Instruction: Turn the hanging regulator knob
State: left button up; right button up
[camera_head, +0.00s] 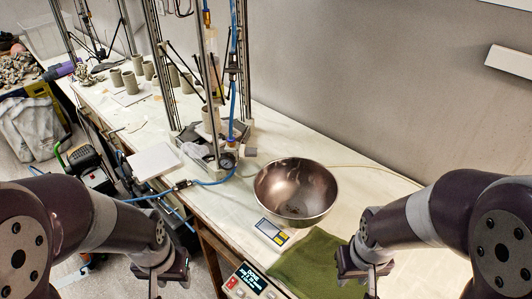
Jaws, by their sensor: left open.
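A small round dark gauge (228,160), which looks like part of the regulator, hangs by the blue hose at the base of the tall printer frame. A blue fitting (231,141) sits just above it; I cannot make out clearly which part is the knob. My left gripper (157,284) is at the lower left, open and empty, well below and left of the gauge and apart from it. My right gripper (366,284) is at the lower right over the green cloth, far from the gauge; its fingertips are too indistinct to tell their opening.
A steel bowl (295,192) stands right of the gauge, with a green cloth (308,262) in front. A blue hose (208,183) runs along the bench's front edge by a white board (153,161). A display box (252,283) is at the front. Clay cups (131,82) stand behind.

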aim_at(249, 152)
jog(key=j+z, duration=0.15)
jog(key=z, duration=0.25)
jog(key=i+j+z, duration=0.1)
jog(key=z, duration=0.35)
jog(key=j+z, duration=0.2)
jog(key=z, duration=0.2)
jog(key=j+z, duration=0.15)
jog(key=z, duration=0.3)
jog(key=j+z, duration=0.2)
jog(key=z, duration=0.2)
jog(key=j+z, duration=0.1)
jog(key=z, duration=0.35)
jog(key=k, duration=0.05)
